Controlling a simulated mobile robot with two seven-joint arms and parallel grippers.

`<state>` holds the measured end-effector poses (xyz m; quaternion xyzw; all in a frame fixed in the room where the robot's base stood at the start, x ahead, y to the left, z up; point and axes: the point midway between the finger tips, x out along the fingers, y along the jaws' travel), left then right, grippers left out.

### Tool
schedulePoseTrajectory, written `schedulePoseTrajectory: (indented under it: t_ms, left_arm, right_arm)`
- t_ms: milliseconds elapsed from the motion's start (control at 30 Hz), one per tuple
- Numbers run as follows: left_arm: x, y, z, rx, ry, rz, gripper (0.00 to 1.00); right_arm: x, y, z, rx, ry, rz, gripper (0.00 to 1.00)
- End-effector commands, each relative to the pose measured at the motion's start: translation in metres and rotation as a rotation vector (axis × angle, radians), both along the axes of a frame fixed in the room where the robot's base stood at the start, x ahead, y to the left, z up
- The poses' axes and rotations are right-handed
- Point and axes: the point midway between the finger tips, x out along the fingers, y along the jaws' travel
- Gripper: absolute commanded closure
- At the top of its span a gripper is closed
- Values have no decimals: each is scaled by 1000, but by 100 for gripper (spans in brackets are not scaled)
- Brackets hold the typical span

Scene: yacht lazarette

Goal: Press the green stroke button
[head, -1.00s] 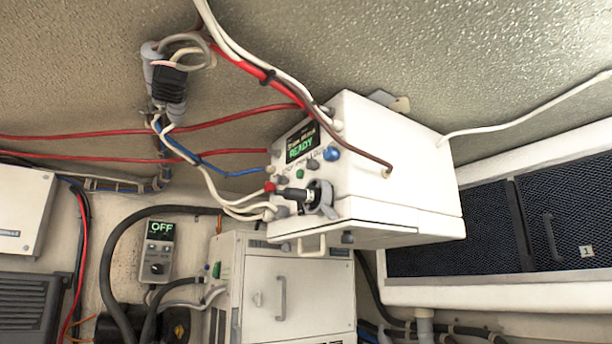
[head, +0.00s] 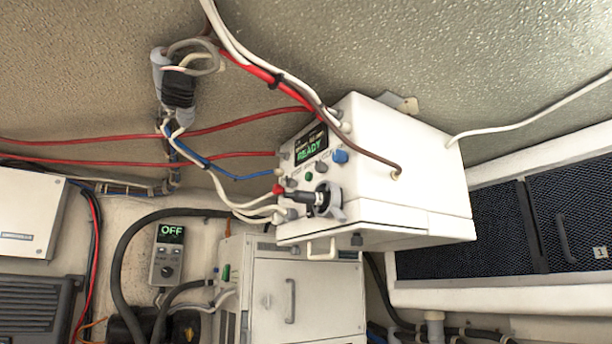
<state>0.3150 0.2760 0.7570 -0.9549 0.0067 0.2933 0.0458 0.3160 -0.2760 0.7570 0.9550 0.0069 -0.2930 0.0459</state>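The green button (head: 309,176) is a small round button on the front panel of a white box (head: 415,165) on the wall, below its lit display (head: 311,146), which reads READY. A larger blue button (head: 340,156) is up and to the right of it. A red-tipped black plug or lever (head: 298,196) and a grey round fitting (head: 328,201) sit just below the green button. Nothing covers the green button. Neither of my grippers is in view.
Red, white and blue cables hang in front of the wall left of the box, with a grey-black connector (head: 178,85). A small controller (head: 167,256) reads OFF. A white cabinet (head: 315,300) stands below. Dark mesh panels (head: 460,232) are at right.

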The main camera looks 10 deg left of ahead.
Motion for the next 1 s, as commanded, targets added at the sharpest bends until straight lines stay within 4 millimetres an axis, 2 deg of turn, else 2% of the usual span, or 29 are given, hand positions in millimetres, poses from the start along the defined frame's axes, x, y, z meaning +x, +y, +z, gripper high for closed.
schedulePoseTrajectory:
  t_ms: [367,1000]
  left_arm:
    - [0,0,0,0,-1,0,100]
    - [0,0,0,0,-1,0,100]
  right_arm:
    - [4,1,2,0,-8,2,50]
    - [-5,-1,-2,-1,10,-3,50]
